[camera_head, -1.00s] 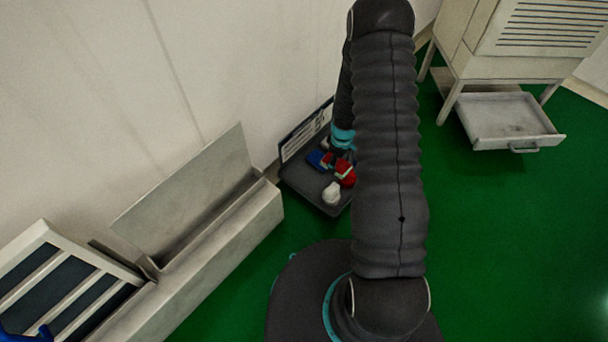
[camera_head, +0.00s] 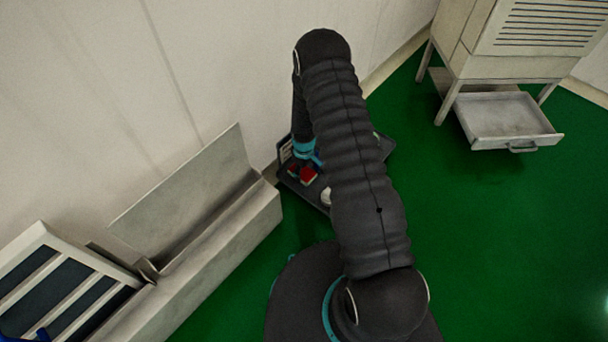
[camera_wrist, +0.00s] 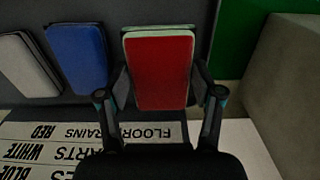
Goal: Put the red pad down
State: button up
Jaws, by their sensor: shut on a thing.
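The red pad (camera_wrist: 160,72) is in the wrist view, with a pale rim along its top edge. My gripper (camera_wrist: 160,92) is shut on it, one finger at each side. A second pale green edge shows just behind its top; what it belongs to is hidden. The pad is over the dark tray (camera_wrist: 225,20), at its end near the printed label strip (camera_wrist: 95,132). I cannot tell whether it touches the tray. In the head view, red pieces (camera_head: 308,177) show under my wrist at the tray's left side; which one is held is unclear.
A blue pad (camera_wrist: 78,58) and a grey-white pad (camera_wrist: 25,65) lie left of the red pad. A white object (camera_head: 326,196) sits near the tray's front edge. A pale metal trough (camera_head: 215,235) stands left; a cabinet with an open drawer (camera_head: 508,125) stands right.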

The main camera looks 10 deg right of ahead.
aim_at(304, 172)
jog(key=shift+f, duration=1.4)
jog(key=shift+f+b, duration=0.2)
jog(key=shift+b, duration=0.1)
jog(key=o, duration=1)
jog(key=shift+r, duration=0.1)
jog(key=shift+r, duration=0.1)
